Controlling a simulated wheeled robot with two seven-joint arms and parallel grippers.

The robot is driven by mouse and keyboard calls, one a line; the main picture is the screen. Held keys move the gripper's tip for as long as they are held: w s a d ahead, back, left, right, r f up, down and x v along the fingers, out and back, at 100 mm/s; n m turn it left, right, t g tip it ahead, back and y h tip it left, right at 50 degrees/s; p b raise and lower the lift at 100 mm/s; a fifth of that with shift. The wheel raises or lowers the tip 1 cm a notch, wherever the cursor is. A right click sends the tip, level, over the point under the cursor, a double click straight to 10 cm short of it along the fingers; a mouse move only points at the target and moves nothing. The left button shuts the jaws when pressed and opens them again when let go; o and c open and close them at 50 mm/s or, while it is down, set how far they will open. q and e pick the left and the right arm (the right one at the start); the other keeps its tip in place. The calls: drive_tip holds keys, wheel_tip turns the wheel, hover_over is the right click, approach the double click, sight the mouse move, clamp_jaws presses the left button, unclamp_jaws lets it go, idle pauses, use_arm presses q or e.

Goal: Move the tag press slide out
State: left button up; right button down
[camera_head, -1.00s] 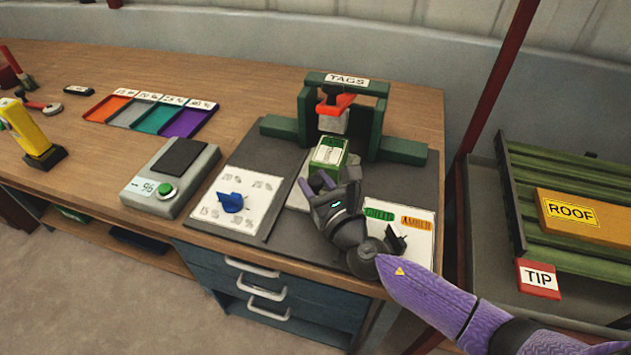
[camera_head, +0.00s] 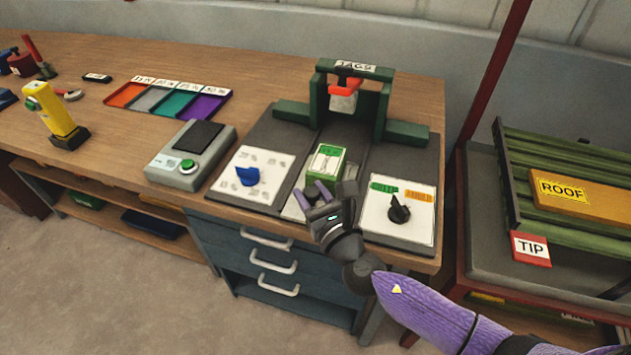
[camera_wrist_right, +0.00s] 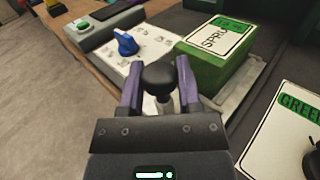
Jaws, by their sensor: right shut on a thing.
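The tag press (camera_head: 352,68) is a dark green frame with a "TAGS" sign and a red handle (camera_head: 345,86) above a pale press head. Its slide (camera_head: 292,207) is a pale plate that carries a green block (camera_head: 325,167) with a white and green label on top; the block stands in front of the press head, clear of it. My right gripper (camera_head: 318,193) is at the front end of the slide. In the right wrist view its purple fingers are shut on the slide's black knob (camera_wrist_right: 159,78). My left gripper is not in view.
A blue dial (camera_head: 247,176) on a white panel is left of the slide. A black dial (camera_head: 398,209) on a green and amber panel is right of it. A grey box with a green button (camera_head: 188,164) stands further left. The bench's front edge is close to my right gripper.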

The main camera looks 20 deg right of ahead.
drive_tip(key=shift+s+a+r, duration=0.15)
drive_tip(key=shift+s+a, duration=0.35)
drive_tip(key=shift+s, duration=0.2)
drive_tip(key=shift+s+a+f, duration=0.2)
drive_tip(key=shift+s+a, duration=0.05)
drive_tip(key=shift+s, duration=0.05)
drive_tip(key=shift+c, duration=1.6)
unclamp_jaws()
drive_tip(key=shift+s, duration=0.15)
drive_tip(key=s+d, duration=0.2)
drive_tip(key=s, duration=0.7)
drive_tip(key=shift+s, duration=0.35)
